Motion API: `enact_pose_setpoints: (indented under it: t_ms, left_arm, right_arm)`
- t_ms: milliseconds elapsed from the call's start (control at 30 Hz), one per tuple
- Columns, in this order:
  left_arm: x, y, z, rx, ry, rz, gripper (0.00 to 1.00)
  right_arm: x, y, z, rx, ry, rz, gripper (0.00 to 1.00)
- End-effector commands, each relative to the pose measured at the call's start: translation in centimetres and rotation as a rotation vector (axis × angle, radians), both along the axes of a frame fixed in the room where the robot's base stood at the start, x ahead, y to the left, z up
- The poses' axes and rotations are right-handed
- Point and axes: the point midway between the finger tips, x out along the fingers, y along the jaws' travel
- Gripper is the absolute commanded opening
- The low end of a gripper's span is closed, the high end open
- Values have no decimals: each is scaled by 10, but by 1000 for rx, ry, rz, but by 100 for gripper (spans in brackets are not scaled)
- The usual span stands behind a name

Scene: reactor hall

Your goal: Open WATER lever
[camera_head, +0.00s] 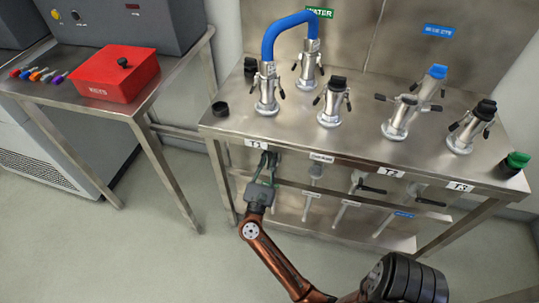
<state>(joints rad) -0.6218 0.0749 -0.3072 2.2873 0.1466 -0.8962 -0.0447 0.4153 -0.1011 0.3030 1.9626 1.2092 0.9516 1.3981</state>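A green WATER label (320,12) is on the back panel above the steel table (225,123). A blue hose (290,22) arches between two silver fittings (266,90) below it. My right gripper (268,160) is at the table's front edge, just below the T1 label (257,143). Its arm comes in from the lower right. The fingers are small and partly overlap dark parts under the edge, so I cannot tell whether they are open or hold anything. No WATER lever can be clearly made out there. My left gripper is not in view.
Black-handled levers (372,189) sit on pipes under the table near T2 (391,172) and T3 (460,186). Several other capped fittings (333,103) stand on top. A red box (113,74) is on a side table at left. Floor (150,235) is clear at front left.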

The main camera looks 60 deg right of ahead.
Motion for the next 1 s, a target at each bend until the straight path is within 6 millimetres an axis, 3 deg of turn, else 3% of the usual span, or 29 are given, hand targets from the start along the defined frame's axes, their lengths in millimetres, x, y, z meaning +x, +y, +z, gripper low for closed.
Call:
enact_pose_setpoints:
  t_ms: [67, 100, 333, 667, 1000]
  left_arm:
    - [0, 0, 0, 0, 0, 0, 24]
    - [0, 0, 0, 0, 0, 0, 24]
    - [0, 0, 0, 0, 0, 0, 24]
    - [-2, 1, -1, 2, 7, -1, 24]
    - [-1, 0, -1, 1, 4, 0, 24]
  right_arm:
    - [-1, 0, -4, 7, 2, -3, 0]
    - [-1, 0, -4, 7, 2, -2, 14]
    - [-1, 0, -2, 3, 1, -1, 30]
    - [-1, 3, -3, 2, 2, 1, 30]
    - [-15, 47, -23, 4, 4, 0, 30]
